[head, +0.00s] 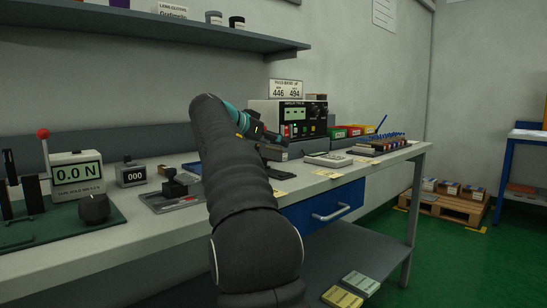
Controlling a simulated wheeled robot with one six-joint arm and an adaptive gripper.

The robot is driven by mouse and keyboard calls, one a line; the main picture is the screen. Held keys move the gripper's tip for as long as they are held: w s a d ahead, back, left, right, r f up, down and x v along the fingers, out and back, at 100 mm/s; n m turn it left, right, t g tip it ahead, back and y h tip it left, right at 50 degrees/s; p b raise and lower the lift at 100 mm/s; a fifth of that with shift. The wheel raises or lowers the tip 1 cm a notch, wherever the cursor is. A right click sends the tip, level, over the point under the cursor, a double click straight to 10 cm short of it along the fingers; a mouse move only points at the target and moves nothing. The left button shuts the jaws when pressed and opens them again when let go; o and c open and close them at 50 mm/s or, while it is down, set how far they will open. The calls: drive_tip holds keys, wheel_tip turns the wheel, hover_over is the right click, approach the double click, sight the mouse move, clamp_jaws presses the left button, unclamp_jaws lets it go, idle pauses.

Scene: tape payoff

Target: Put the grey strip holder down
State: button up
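A grey block-like piece (293,150), which may be the grey strip holder, shows just below and right of the gripper, low over or on the bench (228,205). I cannot tell whether the gripper touches or holds it.
The instrument box (296,118) stands behind the gripper. Red, green and yellow bins (352,131), a pale flat block (328,160) and a rack of strips (380,145) are to the right. A force gauge (76,174) and black-handled fixture (174,188) are left.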

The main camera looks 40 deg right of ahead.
sight(271, 151)
drive_tip(key=shift+f+b, duration=0.5)
drive_tip(key=shift+f, duration=1.35)
drive_tip(key=shift+f, duration=0.15)
drive_tip(key=o, duration=1.2)
drive_tip(key=shift+r, duration=0.3)
drive_tip(key=v, duration=1.1)
drive_tip(key=shift+a+r, duration=0.1)
drive_tip(key=shift+a, duration=0.3)
